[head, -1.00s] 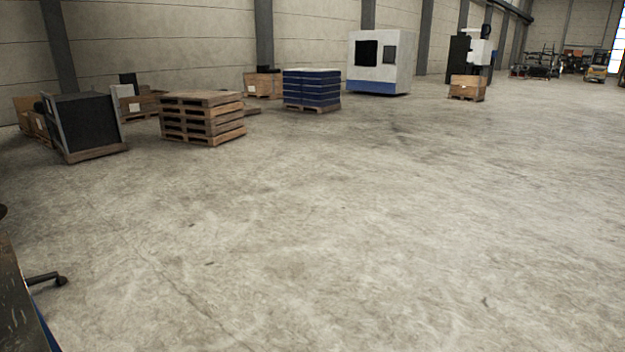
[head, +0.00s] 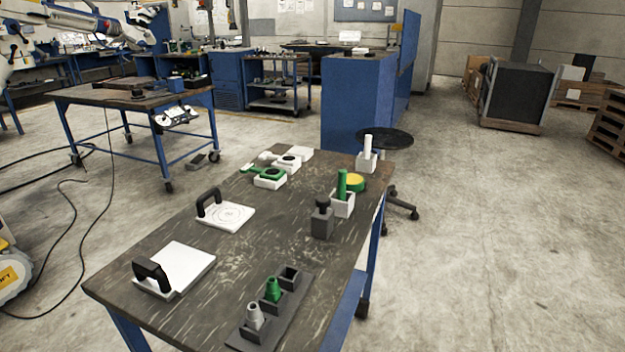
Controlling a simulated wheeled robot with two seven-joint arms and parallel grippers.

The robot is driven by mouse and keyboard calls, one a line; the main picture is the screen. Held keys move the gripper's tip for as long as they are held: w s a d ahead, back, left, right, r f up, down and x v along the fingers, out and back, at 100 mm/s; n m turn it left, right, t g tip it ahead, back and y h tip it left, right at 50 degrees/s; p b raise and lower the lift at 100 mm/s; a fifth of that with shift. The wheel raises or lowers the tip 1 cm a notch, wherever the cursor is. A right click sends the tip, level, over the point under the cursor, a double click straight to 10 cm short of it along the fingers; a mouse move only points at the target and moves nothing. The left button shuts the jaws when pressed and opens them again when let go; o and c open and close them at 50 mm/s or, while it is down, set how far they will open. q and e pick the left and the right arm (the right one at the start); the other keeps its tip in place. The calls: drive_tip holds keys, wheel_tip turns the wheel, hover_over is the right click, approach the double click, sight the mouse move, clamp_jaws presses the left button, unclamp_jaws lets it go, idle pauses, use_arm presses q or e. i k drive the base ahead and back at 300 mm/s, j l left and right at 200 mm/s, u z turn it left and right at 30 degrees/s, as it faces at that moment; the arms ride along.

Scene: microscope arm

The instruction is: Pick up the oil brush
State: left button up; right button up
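A dark worktable (head: 262,228) stands in front of me in the head view. Near its right edge, a green upright handle (head: 342,184) stands in a white square holder (head: 342,206). Behind it, a white upright handle (head: 367,147) stands in another white holder (head: 366,163). I cannot tell which of these, if either, is the oil brush. A dark bottle-like block (head: 322,220) stands in front of the green handle. Neither of my grippers is in view.
White plates with black handles (head: 180,268) (head: 232,215) lie on the table's left. A dark rack (head: 250,335) with nozzle-like parts is at the front. A round stool (head: 385,138) stands behind the right edge. Floor at right is clear; cables lie at left.

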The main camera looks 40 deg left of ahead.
sight(342, 173)
drive_tip(key=i+u, duration=0.2)
drive_tip(key=u, duration=0.3)
drive_tip(key=i+l+u, duration=0.15)
drive_tip(key=u, duration=0.3)
drive_tip(key=i+l+u, duration=0.15)
drive_tip(key=u, duration=0.35)
drive_tip(key=i+l+u, duration=0.1)
drive_tip(key=u, duration=0.4)
drive_tip(key=l+u, duration=0.35)
drive_tip(key=u, duration=0.15)
drive_tip(key=i, duration=0.05)
